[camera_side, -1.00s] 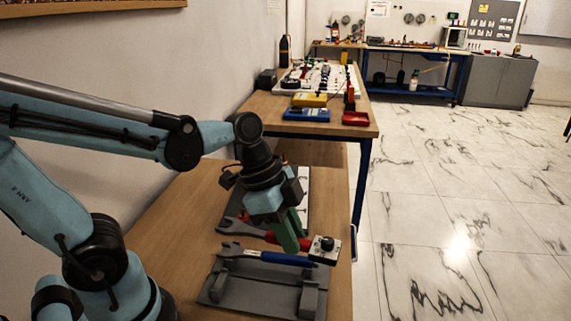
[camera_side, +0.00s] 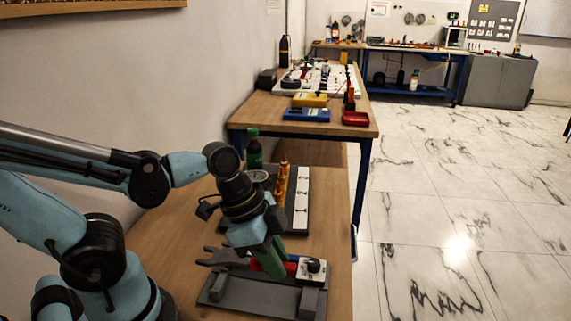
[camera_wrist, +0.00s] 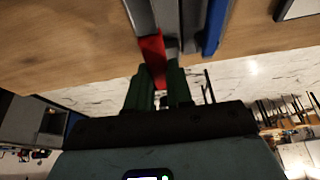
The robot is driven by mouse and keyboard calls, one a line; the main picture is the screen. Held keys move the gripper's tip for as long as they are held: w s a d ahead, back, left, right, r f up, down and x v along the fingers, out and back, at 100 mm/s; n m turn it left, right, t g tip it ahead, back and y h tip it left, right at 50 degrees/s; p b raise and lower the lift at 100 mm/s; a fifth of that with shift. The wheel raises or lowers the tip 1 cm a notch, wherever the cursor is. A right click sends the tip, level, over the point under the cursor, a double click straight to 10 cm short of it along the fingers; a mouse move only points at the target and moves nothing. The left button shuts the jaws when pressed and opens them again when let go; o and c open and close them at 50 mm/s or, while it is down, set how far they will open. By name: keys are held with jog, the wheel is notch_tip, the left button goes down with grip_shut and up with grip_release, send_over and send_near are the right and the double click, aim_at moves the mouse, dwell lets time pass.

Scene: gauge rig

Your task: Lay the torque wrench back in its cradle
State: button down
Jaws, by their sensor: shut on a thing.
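The red-handled wrench (camera_side: 259,266) has a grey open jaw at left, and a pale box with a black knob (camera_side: 315,267) shows at its right end. My gripper (camera_side: 272,264) is shut on its red handle, which also shows between the green fingers in the wrist view (camera_wrist: 152,58). The wrench is held roughly level above the grey cradle (camera_side: 255,298), a flat base with an upright at each end. I cannot tell whether it touches the uprights. A blue-handled wrench, mostly hidden in the side view, shows beside it in the wrist view (camera_wrist: 215,25).
A second bench (camera_side: 360,130) with yellow, blue and red items is further back. The wall is at left; bare wood (camera_side: 340,210) lies at right.

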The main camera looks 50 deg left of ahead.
jog(key=shift+f, duration=3.1)
jog(key=c, duration=0.9)
grip_release()
jog(key=shift+c, duration=0.2)
jog(key=shift+r, duration=0.1)
jog(key=shift+v, duration=6)
jog(key=w+a+n+t+y, duration=0.3)
jog(key=w+a+n+t, duration=0.1)
jog(key=w+n, duration=0.4)
jog(key=shift+a+n, duration=0.15)
jog(key=shift+n, duration=0.45)
